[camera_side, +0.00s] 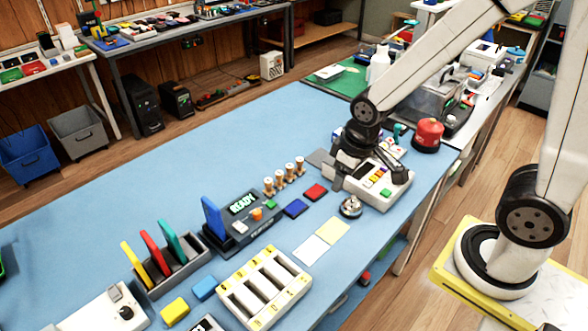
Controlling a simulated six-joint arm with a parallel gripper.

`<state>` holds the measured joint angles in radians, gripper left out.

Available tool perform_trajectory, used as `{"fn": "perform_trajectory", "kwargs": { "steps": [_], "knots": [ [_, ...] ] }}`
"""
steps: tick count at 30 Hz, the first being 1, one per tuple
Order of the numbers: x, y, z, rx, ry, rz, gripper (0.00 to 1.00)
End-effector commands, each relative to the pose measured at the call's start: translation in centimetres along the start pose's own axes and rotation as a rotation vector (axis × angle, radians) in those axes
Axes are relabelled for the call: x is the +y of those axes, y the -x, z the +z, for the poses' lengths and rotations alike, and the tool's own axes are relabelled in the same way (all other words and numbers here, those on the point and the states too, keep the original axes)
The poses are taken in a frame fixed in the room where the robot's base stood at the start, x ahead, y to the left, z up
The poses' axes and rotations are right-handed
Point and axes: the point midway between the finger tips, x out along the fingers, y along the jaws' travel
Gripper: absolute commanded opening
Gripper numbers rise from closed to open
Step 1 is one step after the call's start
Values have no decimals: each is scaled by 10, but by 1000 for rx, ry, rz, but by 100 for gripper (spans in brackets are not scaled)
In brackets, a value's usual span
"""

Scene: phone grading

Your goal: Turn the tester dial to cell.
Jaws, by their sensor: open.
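A white box with a round black dial (126,313) stands at the bottom left, partly cut off by the frame edge. Its markings are too small to read, so I cannot tell the dial's setting. A dark tester-like unit (250,222) with a lit READY display and an orange part on it stands left of centre, with a blue phone-like slab (213,217) upright at its left end. My gripper (372,176) is open, pointing down over a white console (376,197) with coloured buttons at the right. I cannot tell whether it touches the console. It is far from the black dial.
A rack (186,279) with yellow, red and green slabs and a white slotted tray (230,302) stand in front. Several orange-and-white pegs, coloured pads, a silver bell (351,207) and a red canister (428,134) are nearby. The blue mat (150,190) is clear at the back left.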

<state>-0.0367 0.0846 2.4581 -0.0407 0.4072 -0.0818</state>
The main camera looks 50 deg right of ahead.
Motion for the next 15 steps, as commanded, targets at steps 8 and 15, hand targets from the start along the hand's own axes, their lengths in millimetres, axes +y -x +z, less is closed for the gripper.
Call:
{"fn": "perform_trajectory", "kwargs": {
  "steps": [8,15],
  "knots": [
    [-17,-22,-55,-96,358,17,69],
    [-38,-48,-100,-190,690,40,69]
  ]
}}
